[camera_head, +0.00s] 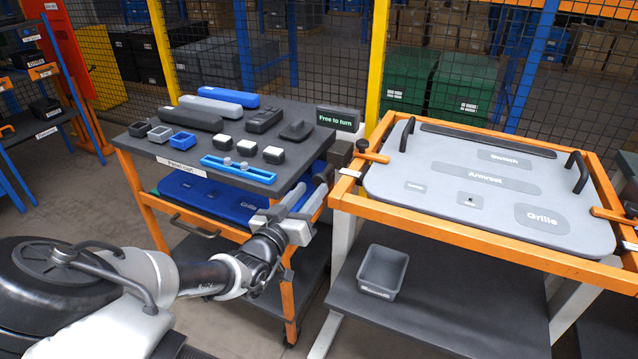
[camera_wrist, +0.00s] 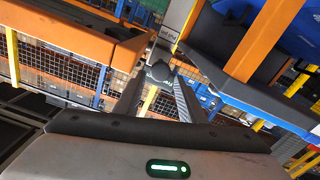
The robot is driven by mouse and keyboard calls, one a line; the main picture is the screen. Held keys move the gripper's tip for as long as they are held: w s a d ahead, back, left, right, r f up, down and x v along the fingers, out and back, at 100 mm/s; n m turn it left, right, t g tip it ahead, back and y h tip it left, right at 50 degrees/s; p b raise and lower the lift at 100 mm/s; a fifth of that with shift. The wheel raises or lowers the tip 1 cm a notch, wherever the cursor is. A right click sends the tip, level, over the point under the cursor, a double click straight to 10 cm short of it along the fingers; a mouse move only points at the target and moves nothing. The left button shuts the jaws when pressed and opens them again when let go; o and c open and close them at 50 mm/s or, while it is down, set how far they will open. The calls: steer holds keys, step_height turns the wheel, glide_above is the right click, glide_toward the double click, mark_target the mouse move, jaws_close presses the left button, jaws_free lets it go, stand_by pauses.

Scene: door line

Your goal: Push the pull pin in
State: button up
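The pull pin appears to be the black round knob (camera_head: 362,146) at the left corner of the orange frame, beside the orange latch arm (camera_head: 374,157). A dark sign reading "Free to turn" (camera_head: 338,119) stands just left of it. In the wrist view a dark knob (camera_wrist: 160,72) shows beyond the fingertips. My gripper (camera_head: 309,193) is below and left of the knob, between the cart and the frame. Its fingers are apart with nothing seen between them, also in the wrist view (camera_wrist: 160,90). Whether the pin is in or out is too small to tell.
The orange frame holds a grey panel (camera_head: 400,185) with black handles. Left stands an orange cart (camera_head: 150,205) with trays and parts on top, close to my gripper. A grey bin (camera_head: 383,272) sits on the shelf below. A mesh fence (camera_head: 300,50) runs behind.

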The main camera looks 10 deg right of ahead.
mark_target(318, 181)
steer(key=x, duration=0.6)
steer(key=shift+b, duration=0.35)
jaws_close()
